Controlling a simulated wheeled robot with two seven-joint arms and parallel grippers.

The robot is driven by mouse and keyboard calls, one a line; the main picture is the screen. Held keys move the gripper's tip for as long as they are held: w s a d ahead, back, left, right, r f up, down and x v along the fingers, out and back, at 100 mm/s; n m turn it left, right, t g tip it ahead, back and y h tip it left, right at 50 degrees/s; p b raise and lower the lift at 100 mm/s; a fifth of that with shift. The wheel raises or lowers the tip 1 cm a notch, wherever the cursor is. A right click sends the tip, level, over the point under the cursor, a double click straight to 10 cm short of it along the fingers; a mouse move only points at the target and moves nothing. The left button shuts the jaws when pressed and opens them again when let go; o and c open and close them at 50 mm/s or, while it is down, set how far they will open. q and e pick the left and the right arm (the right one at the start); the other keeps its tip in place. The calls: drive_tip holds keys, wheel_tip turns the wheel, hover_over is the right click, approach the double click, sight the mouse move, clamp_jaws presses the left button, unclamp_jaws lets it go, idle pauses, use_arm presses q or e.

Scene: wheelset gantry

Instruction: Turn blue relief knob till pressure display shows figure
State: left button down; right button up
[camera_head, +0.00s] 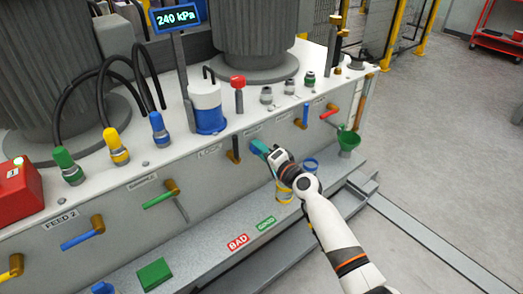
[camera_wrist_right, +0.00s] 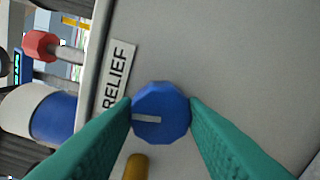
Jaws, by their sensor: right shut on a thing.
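The blue relief knob (camera_wrist_right: 161,112) sits on the grey panel, below the RELIEF label (camera_wrist_right: 117,76) in the right wrist view. It is faceted and has a white pointer mark, which points to the left in that view. My right gripper (camera_wrist_right: 160,110) has its green fingers closed on both sides of the knob. In the head view my right gripper (camera_head: 268,152) is at the front panel and mostly hides the knob. The pressure display (camera_head: 175,18) reads 240 kPa. My left gripper is not in view.
Coloured valve handles line the panel, including a black one (camera_head: 233,150) left of my right gripper and a red one (camera_head: 329,110) to its right. BAD (camera_head: 238,242) and GOOD (camera_head: 266,223) labels mark the lower ledge.

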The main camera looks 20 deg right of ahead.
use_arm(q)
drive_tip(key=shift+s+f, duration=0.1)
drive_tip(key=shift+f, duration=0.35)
use_arm(e)
drive_tip(key=shift+m, duration=0.9)
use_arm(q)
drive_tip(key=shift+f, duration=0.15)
use_arm(e)
drive_tip(key=shift+f, duration=0.1)
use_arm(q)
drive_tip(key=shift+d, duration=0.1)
use_arm(e)
drive_tip(key=o, duration=1)
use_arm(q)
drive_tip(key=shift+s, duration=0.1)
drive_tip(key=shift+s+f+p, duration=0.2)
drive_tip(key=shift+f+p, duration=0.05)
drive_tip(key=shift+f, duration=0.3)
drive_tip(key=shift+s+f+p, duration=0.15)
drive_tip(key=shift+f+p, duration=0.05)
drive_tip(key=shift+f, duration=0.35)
use_arm(e)
drive_tip(key=v, duration=1.2)
drive_tip(key=shift+d, duration=0.1)
